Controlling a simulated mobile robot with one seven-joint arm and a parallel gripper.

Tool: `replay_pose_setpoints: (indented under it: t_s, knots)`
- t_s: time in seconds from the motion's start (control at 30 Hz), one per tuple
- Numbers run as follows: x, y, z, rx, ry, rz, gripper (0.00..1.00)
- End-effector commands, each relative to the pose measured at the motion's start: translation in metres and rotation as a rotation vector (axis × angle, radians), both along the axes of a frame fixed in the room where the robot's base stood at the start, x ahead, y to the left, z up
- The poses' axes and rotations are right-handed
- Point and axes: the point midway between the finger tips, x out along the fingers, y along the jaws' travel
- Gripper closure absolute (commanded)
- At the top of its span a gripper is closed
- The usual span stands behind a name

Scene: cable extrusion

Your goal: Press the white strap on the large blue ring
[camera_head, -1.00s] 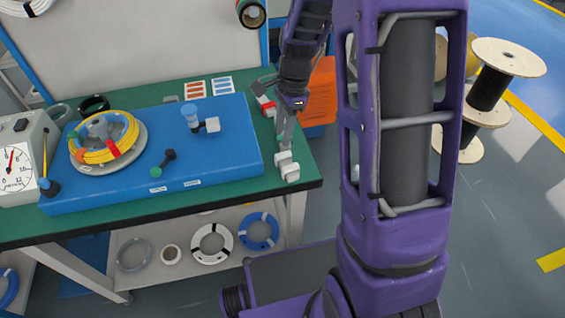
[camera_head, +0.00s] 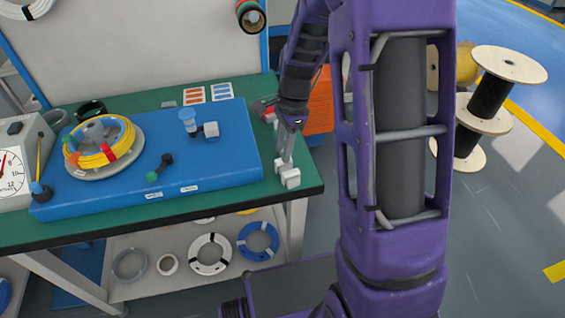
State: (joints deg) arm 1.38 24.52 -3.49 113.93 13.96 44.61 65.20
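The large blue ring (camera_head: 257,257) lies on the lower shelf under the workbench, toward its right end. It has white straps (camera_head: 264,226) around it, small in this view. My gripper (camera_head: 285,160) points down above the right end of the bench top, higher than the ring and apart from it. Two small white blocks (camera_head: 290,178) show at the ends of its grey fingers; I cannot tell whether they are part of the fingers or separate. The finger gap is too small to judge.
The green bench top (camera_head: 100,220) overhangs the shelf (camera_head: 190,283). A bench leg (camera_head: 297,225) stands right of the ring. A white ring (camera_head: 198,257) lies left of it. Cable spools (camera_head: 490,95) stand on the floor at right. The floor beside the bench is partly hidden by my arm.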

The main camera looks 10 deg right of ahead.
Motion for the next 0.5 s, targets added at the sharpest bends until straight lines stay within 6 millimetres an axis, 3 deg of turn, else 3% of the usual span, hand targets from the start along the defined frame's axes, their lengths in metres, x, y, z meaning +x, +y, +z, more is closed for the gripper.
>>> replay_pose_setpoints:
  t_s: [0.5]
  knots:
    - [0.000,0.000,-0.014,0.000,0.001,0.000,0.60]
